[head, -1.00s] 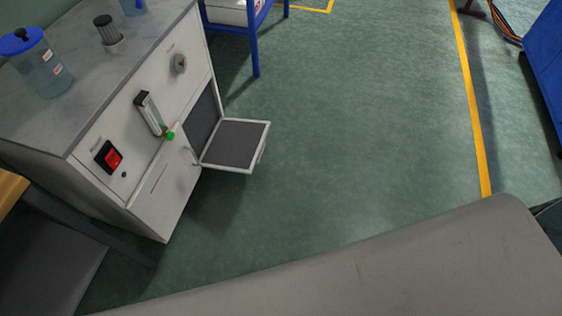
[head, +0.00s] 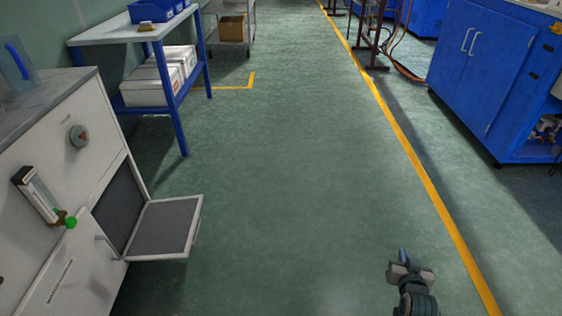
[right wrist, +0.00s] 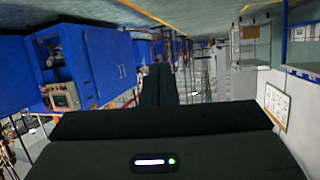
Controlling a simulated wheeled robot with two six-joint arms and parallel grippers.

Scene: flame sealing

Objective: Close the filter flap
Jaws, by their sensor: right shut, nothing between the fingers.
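The filter flap (head: 167,228) stands open on the front of the white cabinet (head: 85,130). It sticks out to the right in the head view, a grey panel in a white frame. The dark opening (head: 119,207) behind it shows. My right gripper (head: 403,254) is at the lower right of the head view, over the floor and well apart from the flap. It is shut and empty. In the right wrist view its dark fingers (right wrist: 161,85) point out into the room, with no flap in sight. My left gripper is not in view.
A green-tipped flowmeter (head: 42,195) and a round knob (head: 78,137) are on the cabinet front. A blue-legged table (head: 127,31) with boxes stands behind it. Blue cabinets (head: 490,75) are at the right. The green floor between is clear.

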